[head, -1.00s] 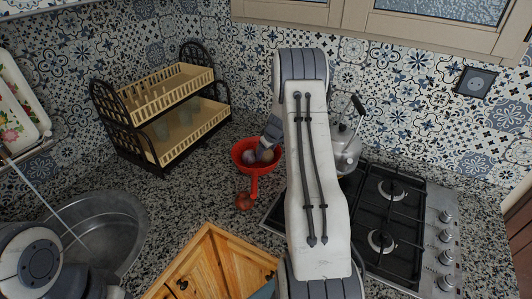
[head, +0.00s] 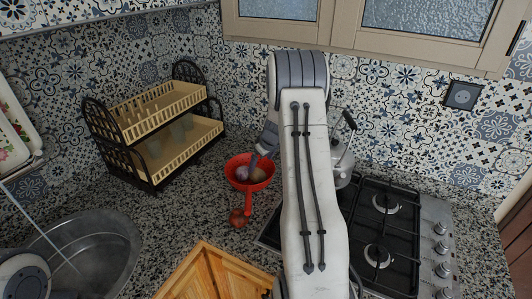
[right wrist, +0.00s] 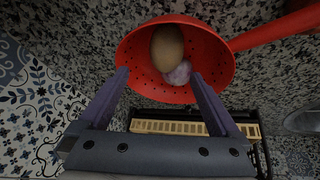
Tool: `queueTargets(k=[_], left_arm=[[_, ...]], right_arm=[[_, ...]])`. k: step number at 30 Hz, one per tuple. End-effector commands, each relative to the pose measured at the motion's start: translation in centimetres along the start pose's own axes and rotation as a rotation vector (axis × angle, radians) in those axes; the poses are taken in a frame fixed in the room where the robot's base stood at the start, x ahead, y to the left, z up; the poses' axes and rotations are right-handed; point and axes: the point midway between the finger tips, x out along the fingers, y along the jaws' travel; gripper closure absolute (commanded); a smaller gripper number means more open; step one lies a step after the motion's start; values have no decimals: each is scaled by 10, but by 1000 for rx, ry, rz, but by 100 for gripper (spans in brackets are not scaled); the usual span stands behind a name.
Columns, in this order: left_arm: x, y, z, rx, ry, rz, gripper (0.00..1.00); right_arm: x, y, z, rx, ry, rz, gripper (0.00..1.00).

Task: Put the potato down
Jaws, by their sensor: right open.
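A brown potato (head: 258,174) lies in a red colander (head: 247,187) on the granite counter. In the right wrist view the potato (right wrist: 167,48) rests inside the colander (right wrist: 135,60), beside a pale purple bulb (right wrist: 180,73). My right gripper (head: 259,153) is at the colander's back rim in the head view. In the right wrist view its fingers (right wrist: 160,77) are spread wide and nothing is between them. My left gripper is out of view; only part of my left arm shows at the lower left.
A two-tier dish rack (head: 155,125) stands to the left, a kettle (head: 342,165) and gas hob (head: 385,225) to the right.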

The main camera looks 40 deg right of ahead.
Motion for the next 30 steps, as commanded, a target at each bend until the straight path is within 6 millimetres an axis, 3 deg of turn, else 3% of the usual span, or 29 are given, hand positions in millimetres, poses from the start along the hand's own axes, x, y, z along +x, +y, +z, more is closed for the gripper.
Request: queueTargets(k=[9,19,22,23,26,29,30], left_arm=[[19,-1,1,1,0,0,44],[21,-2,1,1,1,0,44],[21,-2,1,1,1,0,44],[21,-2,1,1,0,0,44],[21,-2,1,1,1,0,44],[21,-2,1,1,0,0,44],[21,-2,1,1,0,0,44]], right_arm=[[-61,1,1,1,2,3,2],[-77,0,1,1,-1,0,2],[-79,-13,-4,-10,-2,-13,2],[-80,-23,-8,-17,-3,-23,2],[-91,-82,-23,-60,-16,-80,2],[-112,-172,-30,-125,-48,-162,2],[-124,-212,-26,-155,-69,-196,2]])
